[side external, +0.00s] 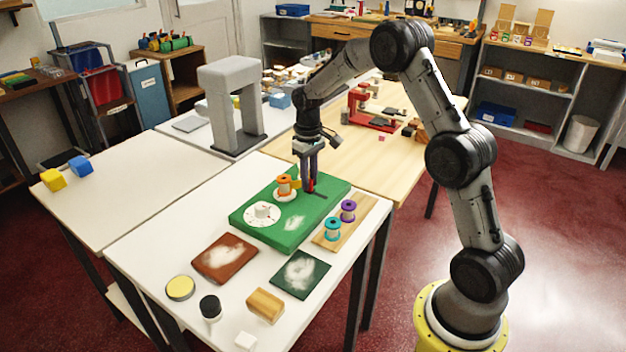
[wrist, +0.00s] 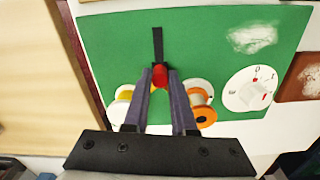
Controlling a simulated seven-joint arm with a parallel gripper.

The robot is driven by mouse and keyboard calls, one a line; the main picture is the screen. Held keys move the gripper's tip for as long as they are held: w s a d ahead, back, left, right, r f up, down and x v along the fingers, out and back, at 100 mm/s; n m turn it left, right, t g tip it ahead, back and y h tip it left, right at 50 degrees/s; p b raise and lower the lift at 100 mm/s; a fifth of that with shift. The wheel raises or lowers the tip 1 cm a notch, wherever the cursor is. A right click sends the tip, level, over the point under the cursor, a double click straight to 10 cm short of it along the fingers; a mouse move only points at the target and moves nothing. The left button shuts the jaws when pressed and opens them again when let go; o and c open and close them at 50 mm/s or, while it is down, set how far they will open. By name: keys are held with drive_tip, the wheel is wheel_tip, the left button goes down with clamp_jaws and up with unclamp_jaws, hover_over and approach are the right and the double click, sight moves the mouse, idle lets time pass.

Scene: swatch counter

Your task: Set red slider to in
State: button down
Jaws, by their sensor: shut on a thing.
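The red slider (side external: 311,185) stands in a dark slot on the green board (side external: 245,218). In the wrist view the red slider (wrist: 160,75) is between the fingertips of my gripper (wrist: 160,82), which is shut on it. The dark slot (wrist: 157,42) runs from the slider toward the top of the wrist view, with its bare part on that side. In the side view my gripper (side external: 310,182) points down at the board and hides part of the slider. The slot's other end is hidden by the fingers.
An orange spool (side external: 285,186) stands close to my gripper; a yellow spool (wrist: 123,103) shows on the other side. A white dial (side external: 262,214) and a white smudge share the board. A wooden strip (side external: 357,219) holds teal and purple spools. Brown and dark green swatches lie nearby.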

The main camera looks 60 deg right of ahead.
drive_tip(key=shift+w+r, duration=0.15)
drive_tip(key=shift+w, duration=0.15)
drive_tip(key=c, duration=1.1)
unclamp_jaws()
drive_tip(key=o, duration=0.4)
drive_tip(key=shift+s, duration=0.1)
wheel_tip(320, 180, up, 14)
drive_tip(key=shift+f, duration=0.15)
